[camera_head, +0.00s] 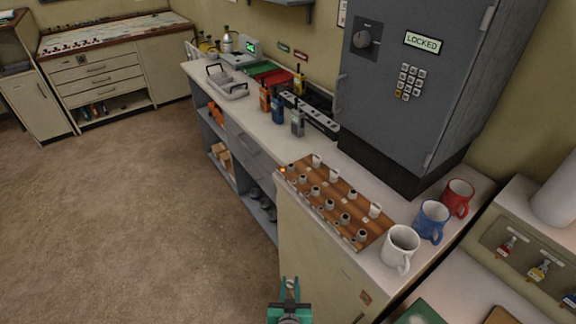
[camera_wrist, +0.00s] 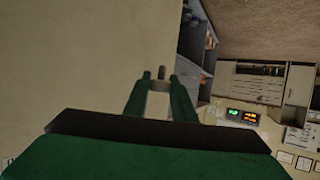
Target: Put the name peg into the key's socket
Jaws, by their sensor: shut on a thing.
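My gripper (camera_head: 290,285) is at the bottom centre of the head view, in front of the cream cabinet side and below the counter top. It is shut on a small pale grey peg (camera_wrist: 157,85), which shows between the green fingertips in the wrist view. Any name on the peg is unreadable. The brown wooden peg board (camera_head: 330,208) lies on the counter, up and right of my gripper, with rows of grey sockets. Several white pieces stand along its back edge.
White (camera_head: 399,248), blue (camera_head: 432,221) and red (camera_head: 458,198) mugs stand right of the board. A grey locked cabinet (camera_head: 400,110) rises behind it. The floor at left is clear.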

